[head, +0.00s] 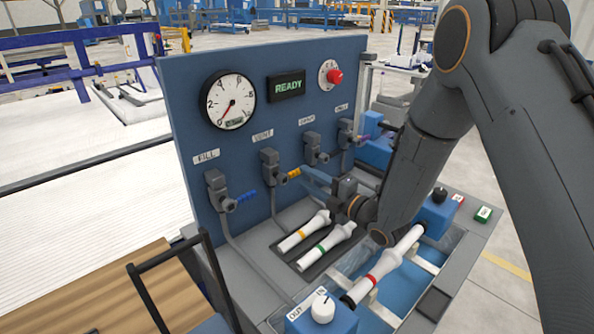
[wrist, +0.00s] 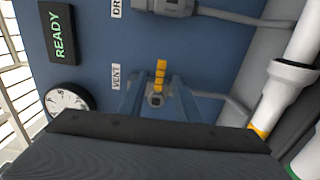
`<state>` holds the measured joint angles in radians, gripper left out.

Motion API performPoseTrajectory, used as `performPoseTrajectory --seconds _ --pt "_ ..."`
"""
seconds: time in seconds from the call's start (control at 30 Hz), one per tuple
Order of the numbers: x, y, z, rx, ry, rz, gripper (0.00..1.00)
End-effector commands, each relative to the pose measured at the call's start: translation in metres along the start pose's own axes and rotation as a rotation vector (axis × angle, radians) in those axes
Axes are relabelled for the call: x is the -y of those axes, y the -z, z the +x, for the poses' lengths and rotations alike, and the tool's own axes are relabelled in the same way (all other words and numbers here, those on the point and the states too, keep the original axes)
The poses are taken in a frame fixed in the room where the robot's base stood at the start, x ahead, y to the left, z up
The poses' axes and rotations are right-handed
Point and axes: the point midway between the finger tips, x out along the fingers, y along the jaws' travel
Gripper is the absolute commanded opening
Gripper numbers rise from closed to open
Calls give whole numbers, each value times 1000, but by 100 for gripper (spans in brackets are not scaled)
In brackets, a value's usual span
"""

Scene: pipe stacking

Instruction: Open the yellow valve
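The yellow valve (head: 294,173) is on the blue panel under the VENT label. Its yellow handle sticks out from a dark grey body. In the wrist view the yellow handle (wrist: 161,72) is near the middle. My gripper (head: 309,177) is close to the panel, with its blue fingers at the yellow handle. In the wrist view the fingers of my gripper (wrist: 158,84) are apart, one on each side of the handle, with gaps visible. I cannot tell how deep the handle sits between them. Part of the valve body is hidden behind my gripper.
A blue-handled FILL valve (head: 245,195) is to the left. A DRAIN valve (head: 316,148) and a purple-handled valve (head: 350,135) are to the right. A gauge (head: 229,101) and a READY display (head: 287,86) are above. White pipes (head: 328,244) lie below my gripper.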

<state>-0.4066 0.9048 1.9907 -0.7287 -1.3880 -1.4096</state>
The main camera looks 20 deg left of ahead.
Motion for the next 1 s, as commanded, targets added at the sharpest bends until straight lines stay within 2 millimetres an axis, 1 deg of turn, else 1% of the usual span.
performPoseTrajectory --seconds 0.1,0.3,0.47,0.7,0.77,0.8,0.9,1.0 --pt "-2 1 20 -2 1 -1 30" --pt "0 1 44 -1 2 1 30" --pt "0 0 52 1 2 2 30" --pt "0 0 53 2 2 2 30" --pt "0 0 53 2 2 2 22" --pt "0 0 53 2 2 2 15" --pt "0 0 53 1 2 2 0" --pt "0 0 53 1 2 2 0"
